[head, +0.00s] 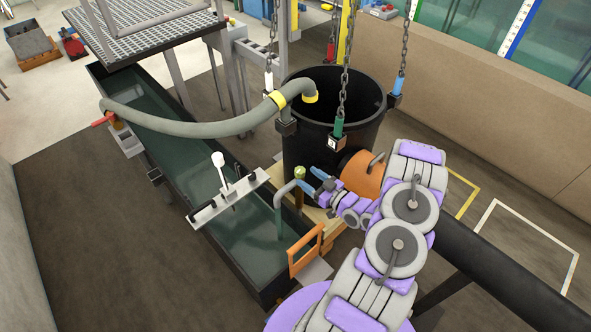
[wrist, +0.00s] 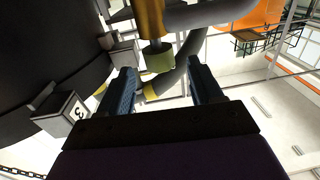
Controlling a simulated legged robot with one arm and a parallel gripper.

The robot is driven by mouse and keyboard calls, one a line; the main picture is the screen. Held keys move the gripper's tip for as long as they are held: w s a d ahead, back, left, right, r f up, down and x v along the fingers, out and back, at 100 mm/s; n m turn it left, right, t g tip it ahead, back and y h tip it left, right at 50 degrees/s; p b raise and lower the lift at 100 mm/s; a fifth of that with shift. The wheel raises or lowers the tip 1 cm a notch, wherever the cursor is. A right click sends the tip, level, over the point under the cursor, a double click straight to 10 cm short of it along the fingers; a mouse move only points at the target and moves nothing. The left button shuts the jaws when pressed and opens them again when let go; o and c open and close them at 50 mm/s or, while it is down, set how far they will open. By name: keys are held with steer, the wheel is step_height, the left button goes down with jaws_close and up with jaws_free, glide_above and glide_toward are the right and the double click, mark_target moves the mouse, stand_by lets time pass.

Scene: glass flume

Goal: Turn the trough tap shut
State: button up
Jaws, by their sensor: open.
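The trough tap has an olive knob (head: 299,172) on an upright brass stem, with a grey-green spout (head: 279,212) curving down into the trough (head: 180,155). My gripper (head: 311,180) is open just right of the knob, its blue fingers pointing at it. In the wrist view the knob (wrist: 158,60) shows on its brass stem (wrist: 150,18), ahead of and between the two open fingers of my gripper (wrist: 162,82). I see nothing between the fingertips, and contact with the knob cannot be told. The grey pipe (wrist: 192,45) runs beside it.
A black barrel (head: 310,140) with hanging chains (head: 346,50) stands close behind my gripper. A thick hose (head: 190,128) arches from it over the trough. An orange frame handle (head: 306,250) stands in front. A red lever (head: 103,119) is far left.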

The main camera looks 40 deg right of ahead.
mark_target(296, 168)
steer(key=w, duration=0.3)
steer(key=w+b, duration=0.1)
steer(key=w, duration=0.1)
steer(key=shift+w+a, duration=0.3)
steer(key=shift+a, duration=0.1)
steer(key=shift+w+a, duration=0.1)
steer(key=shift+w, duration=0.5)
steer(key=shift+d, duration=0.2)
steer(key=shift+a, duration=0.15)
steer(key=c, duration=0.9)
steer(key=shift+c, duration=0.2)
steer(key=shift+r+m+h, duration=0.1)
steer(key=shift+m+h, duration=0.2)
steer(key=shift+h, duration=0.2)
